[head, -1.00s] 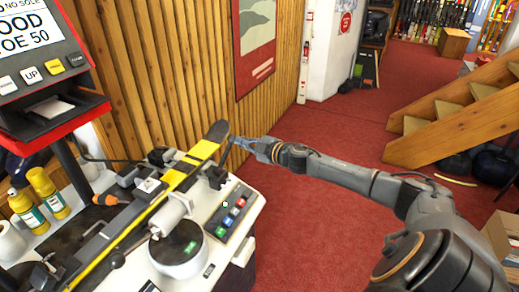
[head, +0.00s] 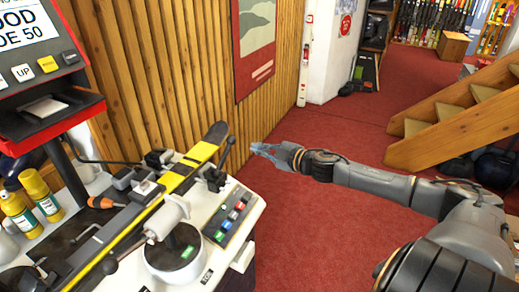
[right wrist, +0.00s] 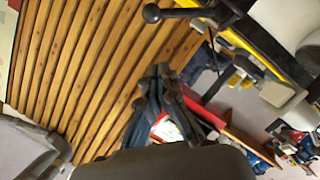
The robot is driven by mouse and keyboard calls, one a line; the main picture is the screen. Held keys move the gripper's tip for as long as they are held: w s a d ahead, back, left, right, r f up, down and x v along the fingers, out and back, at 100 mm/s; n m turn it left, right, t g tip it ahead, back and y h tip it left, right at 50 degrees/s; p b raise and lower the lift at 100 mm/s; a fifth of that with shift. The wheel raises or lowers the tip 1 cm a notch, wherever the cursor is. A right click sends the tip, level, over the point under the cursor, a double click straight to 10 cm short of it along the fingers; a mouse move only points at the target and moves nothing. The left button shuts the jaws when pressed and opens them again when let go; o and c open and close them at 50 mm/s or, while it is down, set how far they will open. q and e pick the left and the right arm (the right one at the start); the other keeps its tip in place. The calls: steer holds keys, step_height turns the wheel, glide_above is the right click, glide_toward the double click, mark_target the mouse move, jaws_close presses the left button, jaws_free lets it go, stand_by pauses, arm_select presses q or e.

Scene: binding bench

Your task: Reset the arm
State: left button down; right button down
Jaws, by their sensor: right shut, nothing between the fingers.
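My right gripper (head: 262,150) is shut and empty in the head view, held out over the red carpet to the right of the bench. It is apart from the yellow and black ski (head: 178,182), which lies clamped along the binding bench (head: 213,262). In the right wrist view my right gripper's dark fingers (right wrist: 160,80) are together, with wooden panelling behind them. A lever with a black ball knob (right wrist: 152,13) shows at the top of that view. My left gripper is not in view.
A control box with coloured buttons (head: 229,214) sits on the bench's right side. A screen unit (head: 38,55) stands at the left. Yellow bottles (head: 40,193) stand on the bench. Wooden stairs (head: 455,125) are at the right. The red carpet between is clear.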

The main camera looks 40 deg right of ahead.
steer(key=shift+f, duration=0.1)
stand_by(0.3)
steer(key=s+d+f+m+g+h, duration=0.1)
steer(key=s+d+f+m+h, duration=0.15)
steer(key=f, duration=0.75)
steer(key=s+d+f+m+g+h, duration=0.1)
steer(key=s+d+f+m+h, duration=0.2)
steer(key=f, duration=0.8)
steer(key=s+f+m+g, duration=0.1)
steer(key=s+f+g, duration=0.1)
steer(key=s+f, duration=0.45)
steer(key=s+f+m+g, duration=0.15)
steer(key=s+f, duration=0.25)
steer(key=f, duration=0.6)
steer(key=s+a+f+g, duration=0.3)
steer(key=s+a+f, duration=0.2)
steer(key=s+f, duration=0.35)
steer(key=s+a+f+g+y, duration=0.1)
steer(key=s+a+f+g, duration=0.1)
steer(key=s+a+f, duration=0.3)
steer(key=s+a+f+m+g+y, duration=0.1)
steer(key=s+a+f, duration=0.4)
steer(key=s+a, duration=0.6)
steer(key=s+a+f+g+y, duration=0.1)
steer(key=s+a+f+g, duration=0.2)
steer(key=s+a+f, duration=0.2)
steer(key=s+a, duration=0.3)
steer(key=s, duration=0.1)
steer(key=shift+m, duration=0.4)
steer(key=shift+r, duration=0.1)
